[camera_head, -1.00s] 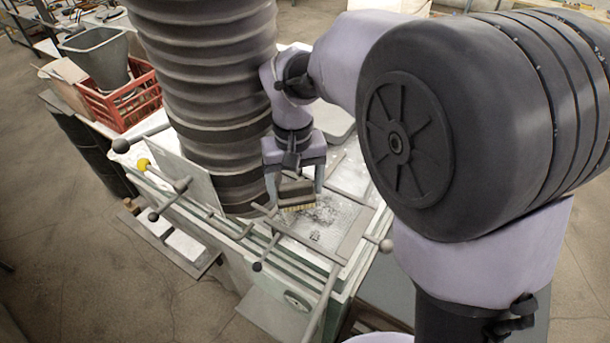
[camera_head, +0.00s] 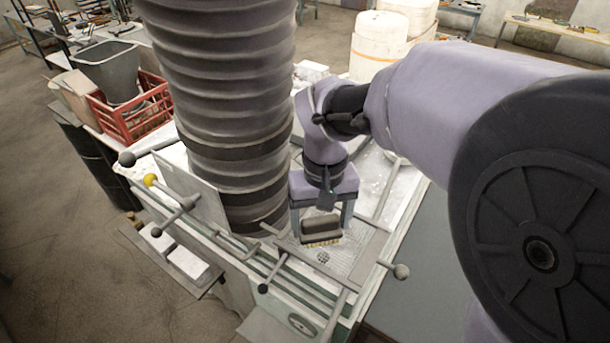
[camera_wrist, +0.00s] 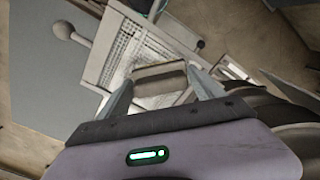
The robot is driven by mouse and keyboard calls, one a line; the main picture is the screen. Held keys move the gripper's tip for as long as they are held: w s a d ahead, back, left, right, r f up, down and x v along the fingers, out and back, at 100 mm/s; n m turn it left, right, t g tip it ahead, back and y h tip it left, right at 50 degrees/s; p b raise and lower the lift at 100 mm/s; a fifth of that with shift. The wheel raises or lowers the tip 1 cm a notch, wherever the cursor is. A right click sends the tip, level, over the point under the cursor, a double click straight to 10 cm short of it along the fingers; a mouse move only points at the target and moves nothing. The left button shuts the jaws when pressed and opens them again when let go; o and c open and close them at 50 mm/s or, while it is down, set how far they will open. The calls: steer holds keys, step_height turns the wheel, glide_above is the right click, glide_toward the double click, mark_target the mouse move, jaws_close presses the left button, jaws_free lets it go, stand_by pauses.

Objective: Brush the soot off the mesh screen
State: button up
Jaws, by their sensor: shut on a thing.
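A dark brush with pale bristles (camera_head: 320,229) is in my gripper (camera_head: 320,222), bristles facing down. In the wrist view my gripper (camera_wrist: 162,85) has its two fingers at either end of the brush back (camera_wrist: 160,75). The brush is low over the mesh screen (camera_head: 345,245); I cannot tell whether the bristles touch it. The mesh also shows in the wrist view (camera_wrist: 122,48). A small dark patch of soot (camera_head: 323,257) lies on the mesh just in front of the brush. The mesh behind the brush is partly hidden by my gripper.
A thick ribbed hose (camera_head: 225,100) stands just left of my gripper. Rods with ball ends (camera_head: 400,271) cross the bench's front edge. An upright plate (camera_head: 193,188) stands left of the hose. A red crate (camera_head: 130,115) with a grey hopper (camera_head: 110,70) is at the back left.

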steer(key=shift+o, duration=0.2)
steer(key=shift+s+d+f, duration=0.1)
steer(key=shift+s+d, duration=0.1)
steer(key=shift+s, duration=0.35)
steer(key=shift+s+d, duration=0.3)
steer(key=shift+d, duration=0.3)
steer(key=shift+s+d, duration=0.3)
steer(key=shift+d, duration=0.3)
steer(key=shift+c, duration=0.2)
steer(key=shift+s+d, duration=0.7)
steer(key=shift+d, duration=0.15)
steer(key=shift+s+d, duration=0.65)
steer(key=shift+d, duration=0.2)
steer(key=shift+w+a+r+p, duration=0.1)
steer(key=shift+w+r+p, duration=0.1)
steer(key=shift+r+p, duration=0.15)
step_height(320, 180, up, 6)
steer(key=p, duration=0.4)
steer(key=shift+f+p, duration=0.25)
steer(key=shift+p, duration=0.05)
step_height(320, 180, up, 3)
steer(key=p, duration=0.2)
steer(key=shift+s+p, duration=0.1)
steer(key=shift+p, duration=0.25)
